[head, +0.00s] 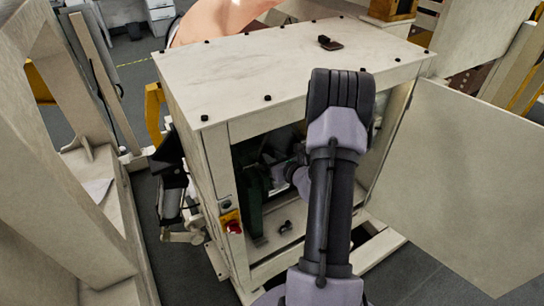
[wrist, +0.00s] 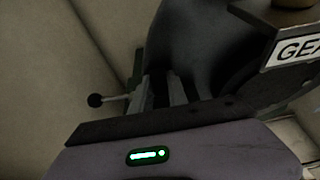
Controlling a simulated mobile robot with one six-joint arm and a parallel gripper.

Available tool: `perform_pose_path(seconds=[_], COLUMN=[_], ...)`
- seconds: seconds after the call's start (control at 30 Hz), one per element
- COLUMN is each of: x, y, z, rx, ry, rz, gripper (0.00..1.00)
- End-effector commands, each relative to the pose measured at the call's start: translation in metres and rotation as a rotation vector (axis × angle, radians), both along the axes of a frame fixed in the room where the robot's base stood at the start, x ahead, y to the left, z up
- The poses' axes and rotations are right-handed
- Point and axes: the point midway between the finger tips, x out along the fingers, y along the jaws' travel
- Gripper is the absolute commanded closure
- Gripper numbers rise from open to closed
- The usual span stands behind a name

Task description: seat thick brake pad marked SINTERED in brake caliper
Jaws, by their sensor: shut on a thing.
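My gripper (wrist: 158,92) is inside the open cabinet. In the wrist view its two fingers are shut on a dark piece (wrist: 158,86), too dark and too covered to read any marking. Just beyond the fingers is a large dark grey rounded body (wrist: 205,45); I cannot tell whether the held piece touches it. The brake caliper cannot be made out for certain in the dim interior. In the head view my arm hides much of the opening. A small dark flat piece (head: 330,43) lies on the cabinet top; I cannot tell what it is.
The cabinet (head: 290,62) has an open door (head: 455,180) at right. A dark green part (head: 251,195) stands inside; a small dark object (head: 285,225) lies on its floor. In the wrist view, a ball-ended lever (wrist: 97,100) is left and a block lettered "GEA" (wrist: 290,48) upper right.

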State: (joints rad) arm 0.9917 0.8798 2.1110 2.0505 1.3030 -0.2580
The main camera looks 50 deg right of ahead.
Motion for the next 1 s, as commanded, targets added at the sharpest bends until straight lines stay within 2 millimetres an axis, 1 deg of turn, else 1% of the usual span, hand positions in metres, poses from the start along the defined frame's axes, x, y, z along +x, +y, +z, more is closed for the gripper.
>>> perform_pose_path(seconds=[0.17,0.37,0.4,0.47,0.5,0.53,0.87,0.97,1.0], x=[0.0,0.0,0.0,0.0,0.0,0.0,-0.003,-0.014,-0.021], y=[0.0,0.0,0.0,0.0,0.0,0.0,0.001,0.003,0.005], z=[-0.007,-0.006,-0.006,-0.006,-0.006,-0.006,-0.006,-0.001,0.002], rx=[0.0,0.0,0.0,0.0,0.0,0.0,0.0,0.001,0.001], ry=[-0.001,-0.001,-0.001,-0.001,-0.001,-0.001,0.001,0.001,0.001], rz=[0.0,0.0,0.0,0.0,0.0,0.0,0.0,-0.004,-0.003], gripper=[1.0,1.0,0.78,0.67,0.59,0.55,0.55,0.55,0.55])
